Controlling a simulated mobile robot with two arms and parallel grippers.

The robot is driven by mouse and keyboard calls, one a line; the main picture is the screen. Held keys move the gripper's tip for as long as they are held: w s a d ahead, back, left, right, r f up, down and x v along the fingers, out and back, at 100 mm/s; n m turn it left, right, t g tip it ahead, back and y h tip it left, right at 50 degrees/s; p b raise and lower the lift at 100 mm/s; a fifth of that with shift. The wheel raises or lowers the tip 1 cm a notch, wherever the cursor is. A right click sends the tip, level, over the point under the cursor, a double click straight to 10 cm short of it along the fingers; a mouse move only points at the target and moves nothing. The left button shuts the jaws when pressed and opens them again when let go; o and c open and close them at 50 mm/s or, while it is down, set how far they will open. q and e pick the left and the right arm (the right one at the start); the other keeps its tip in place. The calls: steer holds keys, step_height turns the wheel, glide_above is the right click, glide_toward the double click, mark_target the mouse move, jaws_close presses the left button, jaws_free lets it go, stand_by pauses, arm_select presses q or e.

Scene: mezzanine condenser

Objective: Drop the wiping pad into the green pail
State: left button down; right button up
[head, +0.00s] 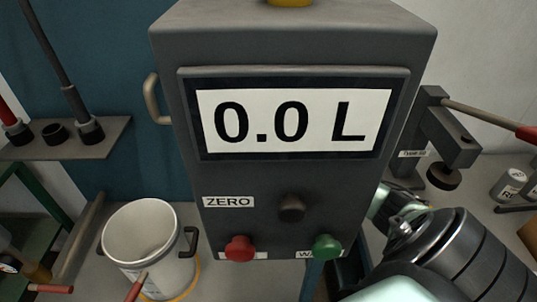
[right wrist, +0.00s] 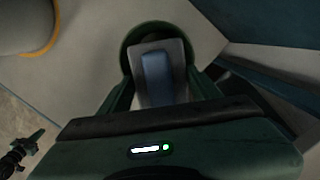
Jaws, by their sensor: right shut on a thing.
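My right gripper (right wrist: 157,85) is shut on a blue-grey block-like thing, which looks like the wiping pad (right wrist: 157,72), in the right wrist view. Beyond the pad is a round dark green rim, which looks like the green pail (right wrist: 208,36). The pad overlaps its opening in the picture; how high it is above the rim I cannot tell. In the head view my right arm comes in at the lower right, and its gripper is hidden behind the grey display box. The green pail does not show there.
The grey display box (head: 180,130) reading 0.0 L fills the middle of the head view. A white bucket (head: 145,270) stands at its lower left. A shelf (head: 110,140) is at the left, and a bracket (head: 430,110) at the right.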

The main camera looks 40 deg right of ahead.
steer(key=shift+f, duration=0.4)
steer(key=o, duration=1.3)
steer(key=shift+c, duration=0.2)
steer(key=shift+s+d+r+b, duration=0.1)
steer(key=shift+s+r+b, duration=0.1)
steer(key=shift+r, duration=1.1)
steer(key=shift+s+a+r+b, duration=0.1)
steer(key=shift+r+b, duration=0.05)
steer(key=shift+r, duration=1.15)
steer(key=shift+s+d+r+b, duration=0.1)
steer(key=shift+s+r+b, duration=0.1)
steer(key=shift+r, duration=1.1)
